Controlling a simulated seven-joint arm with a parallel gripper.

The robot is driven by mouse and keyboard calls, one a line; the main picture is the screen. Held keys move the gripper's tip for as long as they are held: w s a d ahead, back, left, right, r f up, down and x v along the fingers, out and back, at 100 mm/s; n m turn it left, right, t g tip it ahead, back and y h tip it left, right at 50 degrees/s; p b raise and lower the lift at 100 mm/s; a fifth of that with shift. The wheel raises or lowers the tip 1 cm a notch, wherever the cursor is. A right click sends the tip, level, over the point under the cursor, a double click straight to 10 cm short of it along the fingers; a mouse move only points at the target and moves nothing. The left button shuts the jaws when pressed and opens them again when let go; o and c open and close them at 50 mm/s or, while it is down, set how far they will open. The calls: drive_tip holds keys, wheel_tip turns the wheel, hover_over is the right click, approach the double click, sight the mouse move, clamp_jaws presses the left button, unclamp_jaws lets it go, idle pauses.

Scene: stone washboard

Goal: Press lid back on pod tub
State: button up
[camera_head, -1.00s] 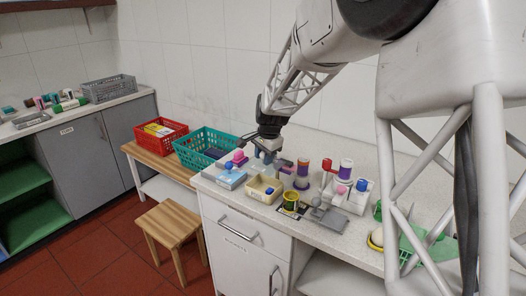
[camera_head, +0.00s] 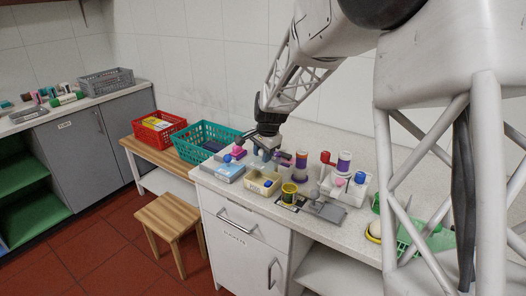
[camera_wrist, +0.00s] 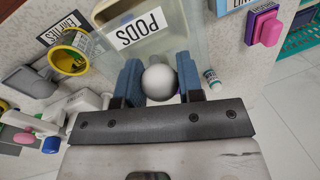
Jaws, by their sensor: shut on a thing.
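In the head view the tub (camera_head: 262,187) stands near the counter's front edge. My gripper (camera_wrist: 159,84) has its two blue fingers shut on a pale grey round knob (camera_wrist: 159,79). A pale see-through panel (camera_wrist: 190,38) shows behind the knob beside the tub; it looks like the lid, but I cannot tell whether it touches the rim. In the head view my gripper (camera_head: 266,153) is just behind and above the tub.
A yellow round cup (camera_head: 289,191) and grey scale-like tray (camera_head: 326,208) stand right of the tub. A blue-grey box (camera_head: 223,172) is at left. A white rack with cups (camera_head: 345,190) stands farther right. A teal basket (camera_head: 200,141) sits on the lower bench.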

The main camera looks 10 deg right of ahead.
sight(263, 165)
drive_tip(key=shift+f, duration=2.5)
drive_tip(key=shift+f, duration=0.2)
idle(0.6)
drive_tip(key=o, duration=1.5)
drive_tip(key=shift+r, duration=0.2)
drive_tip(key=shift+r, duration=3.3)
clamp_jaws()
